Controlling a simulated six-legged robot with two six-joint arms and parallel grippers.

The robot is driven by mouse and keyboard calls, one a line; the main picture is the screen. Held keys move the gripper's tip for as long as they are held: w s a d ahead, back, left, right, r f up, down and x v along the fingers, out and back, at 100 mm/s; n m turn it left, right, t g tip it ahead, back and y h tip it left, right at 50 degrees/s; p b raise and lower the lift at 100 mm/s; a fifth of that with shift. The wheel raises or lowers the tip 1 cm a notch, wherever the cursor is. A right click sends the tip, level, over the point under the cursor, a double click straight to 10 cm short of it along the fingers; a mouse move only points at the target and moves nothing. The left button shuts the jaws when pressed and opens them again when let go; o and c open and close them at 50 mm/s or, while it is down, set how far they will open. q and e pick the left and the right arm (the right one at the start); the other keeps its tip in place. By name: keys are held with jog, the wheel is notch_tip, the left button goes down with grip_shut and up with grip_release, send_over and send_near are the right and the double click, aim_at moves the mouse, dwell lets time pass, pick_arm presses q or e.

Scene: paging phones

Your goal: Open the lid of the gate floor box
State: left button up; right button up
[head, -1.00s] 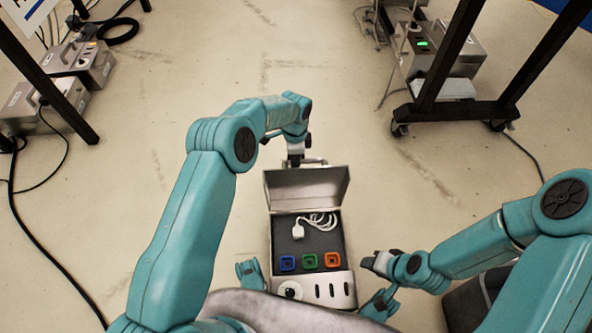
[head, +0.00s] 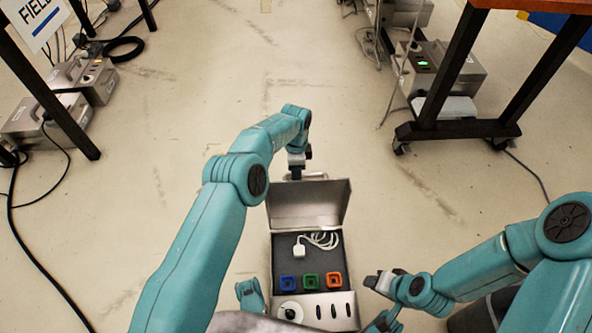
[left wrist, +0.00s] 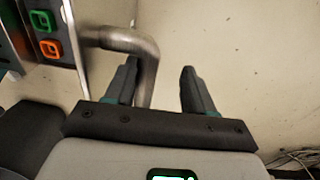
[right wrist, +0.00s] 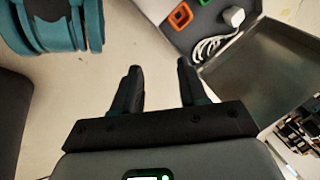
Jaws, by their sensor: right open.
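The gate floor box (head: 347,262) is a metal case in the head view, with its lid (head: 308,204) standing raised at the far side. Inside lie a white plug with a coiled cable (head: 319,241) and blue, green and orange square pieces (head: 310,280). My left gripper (head: 296,174) is at the lid's top edge by the metal handle. In the left wrist view, its fingers (left wrist: 158,85) are apart, with the handle (left wrist: 146,62) between them, close to the left finger. My right gripper (head: 375,282) is open and empty, right of the box; its fingers also show in the right wrist view (right wrist: 157,85).
Metal cases (head: 50,118) with black cables stand on the floor at the left. A wheeled dark frame (head: 455,130) and another metal case (head: 450,72) stand at the upper right. The floor beyond the lid is clear.

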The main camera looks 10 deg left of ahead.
dwell(0.3)
pick_arm(q)
notch_tip(320, 180, up, 16)
jog(key=p, duration=0.6)
jog(key=shift+w+a+p, duration=0.15)
jog(key=shift+w+p, duration=0.15)
jog(key=shift+w, duration=0.15)
pick_arm(e)
jog(key=s+r+g, duration=0.1)
jog(key=s+r, duration=0.3)
jog(key=r, duration=0.2)
jog(key=shift+s+a+r+g, duration=0.25)
jog(key=shift+s+a+g, duration=0.15)
jog(key=shift+a, duration=0.05)
pick_arm(q)
jog(key=shift+s, duration=0.15)
pick_arm(e)
jog(key=shift+s, duration=0.1)
